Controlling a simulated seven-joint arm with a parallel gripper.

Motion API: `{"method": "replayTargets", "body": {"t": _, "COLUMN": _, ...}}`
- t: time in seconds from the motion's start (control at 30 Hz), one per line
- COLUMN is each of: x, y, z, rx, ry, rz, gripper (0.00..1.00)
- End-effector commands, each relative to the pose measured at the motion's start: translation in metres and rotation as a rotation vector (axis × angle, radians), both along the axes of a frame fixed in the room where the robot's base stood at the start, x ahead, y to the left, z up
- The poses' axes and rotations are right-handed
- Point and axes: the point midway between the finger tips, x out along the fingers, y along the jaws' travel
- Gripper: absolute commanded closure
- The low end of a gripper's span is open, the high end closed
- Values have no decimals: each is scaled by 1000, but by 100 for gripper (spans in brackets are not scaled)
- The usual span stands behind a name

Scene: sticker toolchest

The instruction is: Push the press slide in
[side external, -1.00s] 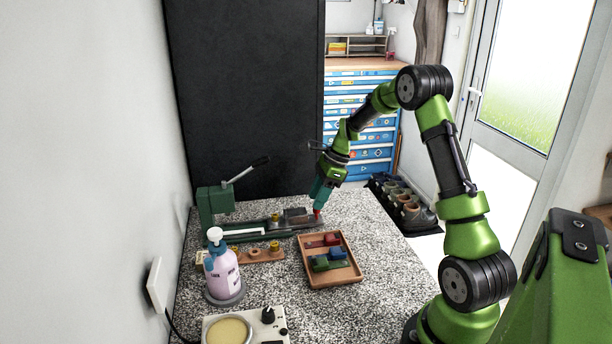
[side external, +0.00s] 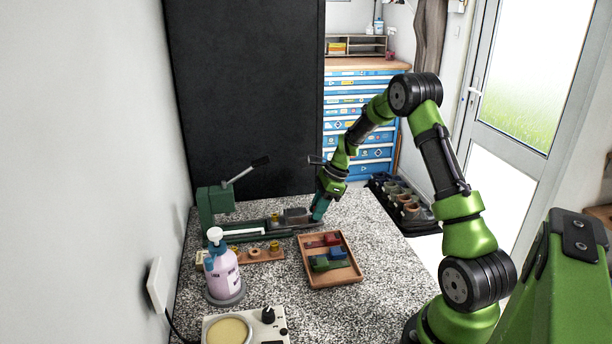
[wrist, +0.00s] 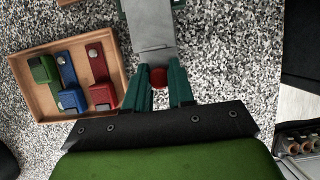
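The green press (side external: 216,205) stands at the back left of the granite bench, its lever angled up to the right. Its slide (side external: 297,218) extends right along the low base; the grey metal slide plate (wrist: 151,27) also runs down from the top of the wrist view. A red knob (wrist: 158,77) is at the slide's near end. My gripper (side external: 317,218) is low at this end, pointing down. In the wrist view its teal fingers (wrist: 160,80) stand either side of the knob, which fills the gap between them. The knob is hidden in the side view.
A wooden tray (side external: 335,284) with red, blue and green blocks lies close in front of the slide. A pump bottle (side external: 222,272), a wooden strip with small fittings (side external: 257,256) and a control box (side external: 276,326) stand nearer and left. Granite right of the tray is clear.

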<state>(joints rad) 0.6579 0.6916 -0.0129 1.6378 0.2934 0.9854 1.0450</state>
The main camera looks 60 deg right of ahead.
Motion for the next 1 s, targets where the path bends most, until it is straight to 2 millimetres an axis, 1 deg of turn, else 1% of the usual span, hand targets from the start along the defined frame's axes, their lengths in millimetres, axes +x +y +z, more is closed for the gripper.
{"method": "replayTargets", "body": {"t": 0.17, "x": 1, "y": 1, "z": 0, "rx": 0, "ry": 0, "rz": 1, "gripper": 94}}
{"method": "replayTargets", "body": {"t": 1.0, "x": 26, "y": 25, "z": 1, "rx": 0, "ry": -2, "rz": 1, "gripper": 94}}
